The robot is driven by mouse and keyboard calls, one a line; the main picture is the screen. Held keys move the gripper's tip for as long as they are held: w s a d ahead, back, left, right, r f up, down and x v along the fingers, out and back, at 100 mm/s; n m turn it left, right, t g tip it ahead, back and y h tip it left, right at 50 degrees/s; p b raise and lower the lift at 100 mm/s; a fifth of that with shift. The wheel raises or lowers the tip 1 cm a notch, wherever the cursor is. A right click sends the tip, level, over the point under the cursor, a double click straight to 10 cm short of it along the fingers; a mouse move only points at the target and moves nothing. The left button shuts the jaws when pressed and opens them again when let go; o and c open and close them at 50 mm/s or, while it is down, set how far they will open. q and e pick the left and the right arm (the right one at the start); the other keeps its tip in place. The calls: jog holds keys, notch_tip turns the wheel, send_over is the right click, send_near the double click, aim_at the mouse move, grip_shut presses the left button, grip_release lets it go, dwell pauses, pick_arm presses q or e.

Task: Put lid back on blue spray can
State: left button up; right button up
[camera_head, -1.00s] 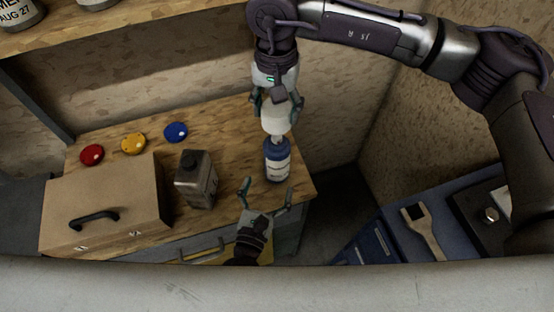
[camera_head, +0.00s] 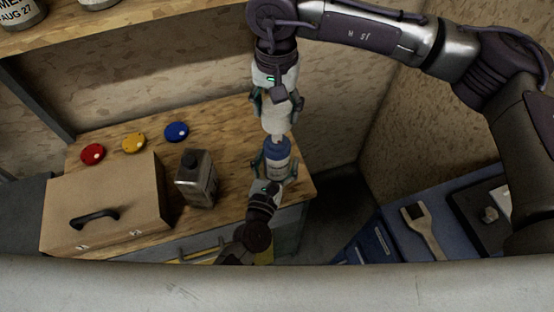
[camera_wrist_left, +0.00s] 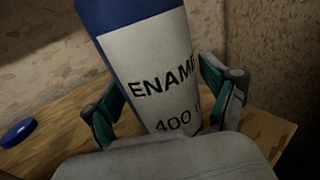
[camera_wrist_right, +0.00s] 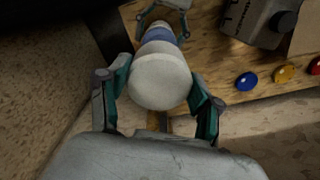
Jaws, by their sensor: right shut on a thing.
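The blue spray can (camera_head: 278,160) stands upright near the workbench's right end, with a white label reading ENAMEL in part (camera_wrist_left: 150,75). The white lid (camera_head: 276,122) is right above the can's top; the narrow pale nozzle (camera_head: 279,140) shows just below it. My right gripper (camera_head: 277,103) is shut on the lid from above; the right wrist view shows the lid (camera_wrist_right: 160,82) between its fingers, in line with the can. My left gripper (camera_head: 277,174) is at the can's lower part, one finger on each side. In the left wrist view its fingers (camera_wrist_left: 160,98) look apart, with firm contact unclear.
A grey rectangular can (camera_head: 196,182) stands left of the spray can, beside a cardboard-coloured case (camera_head: 105,205). Red (camera_head: 92,154), yellow (camera_head: 134,143) and blue (camera_head: 177,132) discs lie at the back. A wall is close behind and to the right.

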aim_at(277, 136)
pick_arm(q)
jog(key=c, duration=1.4)
pick_arm(e)
jog(key=shift+f, duration=2.5)
jog(key=shift+f, duration=0.1)
jog(key=shift+f, duration=0.8)
jog(key=shift+f, duration=0.65)
jog(key=o, duration=0.8)
jog(key=shift+o, duration=0.2)
jog(key=shift+r, duration=0.1)
